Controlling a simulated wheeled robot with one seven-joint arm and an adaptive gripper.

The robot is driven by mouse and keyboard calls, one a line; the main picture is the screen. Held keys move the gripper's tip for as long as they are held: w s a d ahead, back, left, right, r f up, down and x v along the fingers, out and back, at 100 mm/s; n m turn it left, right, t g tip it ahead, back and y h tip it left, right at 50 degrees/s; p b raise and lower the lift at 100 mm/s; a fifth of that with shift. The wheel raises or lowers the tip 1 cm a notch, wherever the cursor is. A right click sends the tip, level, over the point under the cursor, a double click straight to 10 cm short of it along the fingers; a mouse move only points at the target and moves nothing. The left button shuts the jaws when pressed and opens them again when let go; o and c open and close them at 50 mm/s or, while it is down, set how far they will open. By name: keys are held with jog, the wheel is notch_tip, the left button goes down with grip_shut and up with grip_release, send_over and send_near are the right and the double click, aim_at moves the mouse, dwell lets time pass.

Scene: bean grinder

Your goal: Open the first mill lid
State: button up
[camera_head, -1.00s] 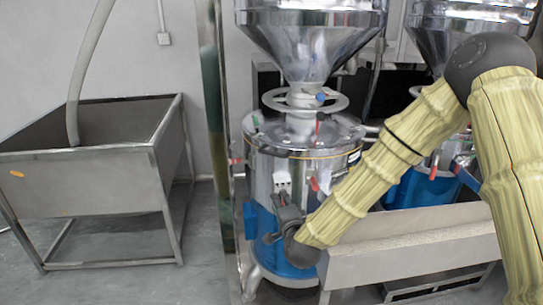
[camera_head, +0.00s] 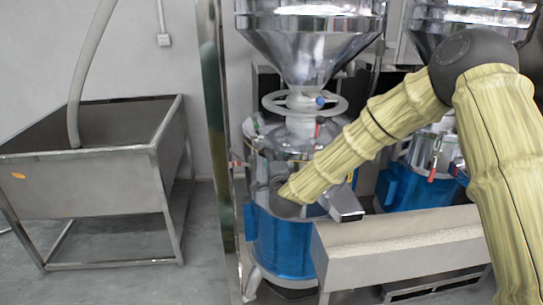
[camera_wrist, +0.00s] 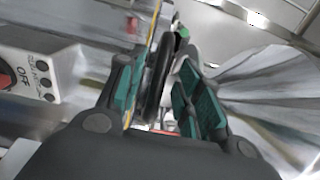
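The first mill (camera_head: 283,240) is a steel drum with a blue lower half, below a large steel hopper. Its steel lid (camera_head: 268,137) is at the drum's top and looks closed. My arm's end is in front of the drum's upper part in the head view, and it hides my fingers there. In the wrist view my gripper (camera_wrist: 160,98) has its two green-padded fingers apart. A dark, narrow part (camera_wrist: 153,80) beside a white piece lies between or just beyond them. I cannot tell whether the fingers touch it.
A control box (camera_wrist: 35,80) marked OFF is at the left of the wrist view. A steel spout (camera_head: 343,203) juts from the mill above a long metal trough (camera_head: 400,245). A second blue mill (camera_head: 405,188) stands right. A steel bin (camera_head: 80,180) stands left, with open floor before it.

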jog(key=shift+w+a, duration=0.15)
jog(key=shift+w, duration=0.75)
grip_shut()
jog(key=shift+s, duration=0.1)
